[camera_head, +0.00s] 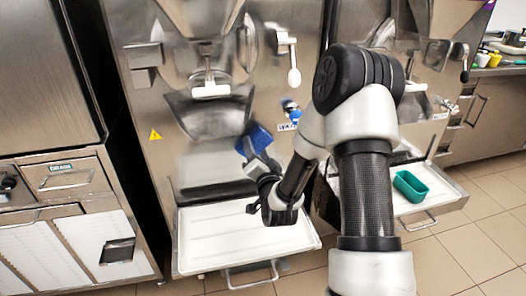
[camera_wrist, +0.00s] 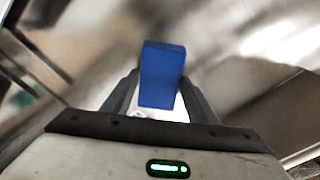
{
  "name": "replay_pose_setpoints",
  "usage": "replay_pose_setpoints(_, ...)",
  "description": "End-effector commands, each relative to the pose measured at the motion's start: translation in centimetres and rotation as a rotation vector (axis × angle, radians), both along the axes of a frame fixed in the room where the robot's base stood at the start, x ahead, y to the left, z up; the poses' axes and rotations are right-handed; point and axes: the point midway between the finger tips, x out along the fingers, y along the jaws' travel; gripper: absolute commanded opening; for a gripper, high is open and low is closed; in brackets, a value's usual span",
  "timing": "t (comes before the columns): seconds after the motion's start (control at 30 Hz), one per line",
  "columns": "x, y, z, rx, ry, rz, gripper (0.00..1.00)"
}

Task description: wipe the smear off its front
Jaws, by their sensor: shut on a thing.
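My gripper (camera_head: 256,167) is shut on a blue block-like wiping pad (camera_head: 257,139), held up before the front of the middle steel batch freezer (camera_head: 160,120). In the wrist view the blue pad (camera_wrist: 162,75) stands out between the two dark fingers of my gripper (camera_wrist: 160,98). I cannot tell whether the pad touches the steel. No smear can be made out clearly; the pad and arm cover part of the front.
A white drip tray (camera_head: 240,235) juts out below my gripper. A second freezer at right has a tray with a green tub (camera_head: 410,186). A white-handled lever (camera_head: 293,76) sticks out above. A cabinet with drawers (camera_head: 60,180) stands at left. Tiled floor is free at right.

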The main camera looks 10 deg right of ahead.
Motion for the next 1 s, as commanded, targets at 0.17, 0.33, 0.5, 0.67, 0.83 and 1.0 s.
replay_pose_setpoints(0.17, 0.4, 1.7, 0.5, 0.004, -0.013, 0.016, 0.32)
replay_pose_setpoints(0.33, 0.4, 1.9, 0.6, 0.003, -0.014, 0.017, 0.32)
replay_pose_setpoints(0.5, 0.3, 1.9, 0.7, 0.004, -0.015, 0.019, 0.32)
replay_pose_setpoints(0.67, -1.1, 1.8, 0.5, 0.003, -0.013, 0.016, 0.32)
replay_pose_setpoints(0.83, -2.9, 1.5, 0.4, 0.002, -0.009, 0.011, 0.32)
replay_pose_setpoints(1.0, -4.6, 1.4, 0.3, 0.002, -0.007, 0.009, 0.32)
